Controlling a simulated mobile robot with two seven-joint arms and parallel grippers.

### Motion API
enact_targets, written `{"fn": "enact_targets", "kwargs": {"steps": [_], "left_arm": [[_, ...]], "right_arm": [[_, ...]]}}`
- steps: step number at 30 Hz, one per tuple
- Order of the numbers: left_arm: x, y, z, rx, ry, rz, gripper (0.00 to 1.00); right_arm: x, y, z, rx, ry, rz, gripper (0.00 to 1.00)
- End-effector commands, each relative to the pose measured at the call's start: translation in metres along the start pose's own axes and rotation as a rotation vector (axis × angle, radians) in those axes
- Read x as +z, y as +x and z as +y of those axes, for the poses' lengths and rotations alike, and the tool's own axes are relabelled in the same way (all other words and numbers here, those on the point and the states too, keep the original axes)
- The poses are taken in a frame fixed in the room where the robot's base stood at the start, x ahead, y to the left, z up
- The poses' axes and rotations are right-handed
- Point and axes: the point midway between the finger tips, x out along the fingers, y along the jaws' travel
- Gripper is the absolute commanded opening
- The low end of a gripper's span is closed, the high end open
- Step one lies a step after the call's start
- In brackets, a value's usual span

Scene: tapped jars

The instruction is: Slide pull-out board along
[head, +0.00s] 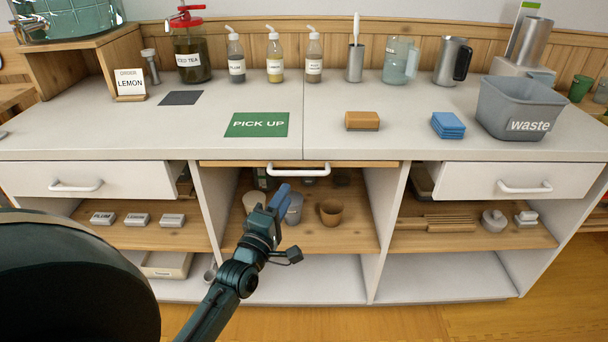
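The pull-out board (230,164) shows as a thin wooden edge just under the counter in the middle bay. A white bar handle (298,172) is on its front. Little of the board stands out past the counter edge. My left gripper (282,192) has blue fingers and is in front of the middle bay, just below and left of the handle's middle in the picture. I see no clear contact with the handle. Its fingers are seen at a slant, so their gap cannot be made out. My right gripper is not in view.
White drawers with handles, left (90,181) and right (500,180), stand slightly out on both sides. A brown cup (331,212) and other vessels stand on the shelf behind my gripper. The counter holds a green pick-up mat (257,124), a sponge (362,121) and a waste bin (515,108).

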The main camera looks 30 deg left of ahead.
Motion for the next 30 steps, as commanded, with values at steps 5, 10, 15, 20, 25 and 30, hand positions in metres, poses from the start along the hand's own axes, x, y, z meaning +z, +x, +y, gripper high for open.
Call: {"fn": "enact_targets", "kwargs": {"steps": [5,10,15,20,25,30], "left_arm": [[0.0,0.041,0.001,0.003,0.001,0.0,0.34],[0.0,0.07,0.0,0.001,0.002,0.0,0.34],[0.0,0.087,0.0,0.0,0.004,-0.001,0.34],[0.001,0.092,-0.001,-0.002,0.004,-0.002,0.34],[0.001,0.092,-0.001,-0.002,0.004,-0.002,0.34],[0.001,0.091,-0.001,-0.002,0.004,-0.001,0.23]], "right_arm": [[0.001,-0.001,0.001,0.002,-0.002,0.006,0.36],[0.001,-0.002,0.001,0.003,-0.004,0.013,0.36],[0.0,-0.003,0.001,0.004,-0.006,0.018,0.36],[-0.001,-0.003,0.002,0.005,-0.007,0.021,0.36],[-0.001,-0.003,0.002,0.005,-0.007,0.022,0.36],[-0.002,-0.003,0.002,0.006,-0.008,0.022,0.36]]}}
